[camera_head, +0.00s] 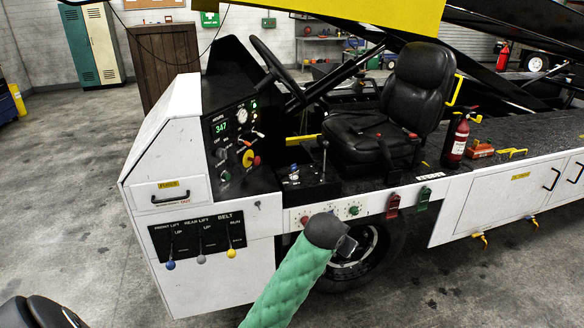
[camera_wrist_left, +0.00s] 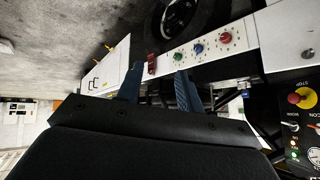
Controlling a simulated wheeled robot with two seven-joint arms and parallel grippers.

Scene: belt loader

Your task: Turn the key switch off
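No key switch can be singled out for certain. The black dash panel (camera_head: 236,140) carries small knobs, a lit display reading 347 and a red stop button on yellow (camera_head: 251,159); the button also shows in the left wrist view (camera_wrist_left: 301,97). A small round metal fitting (camera_wrist_left: 308,53) sits on the white panel beside the dash; I cannot tell whether it is a key. My left gripper (camera_head: 346,245), on the green-sleeved arm, is in front of the lower side panel. Its blue fingers (camera_wrist_left: 158,80) are apart with nothing between them. My right gripper is out of view.
A white strip with red, blue and green knobs (camera_wrist_left: 198,48) is near my left gripper. Colour-tipped levers (camera_head: 201,258) are at the loader's left front. The seat (camera_head: 386,110), steering wheel (camera_head: 276,62) and a tyre (camera_head: 363,258) are nearby. Floor at left is clear.

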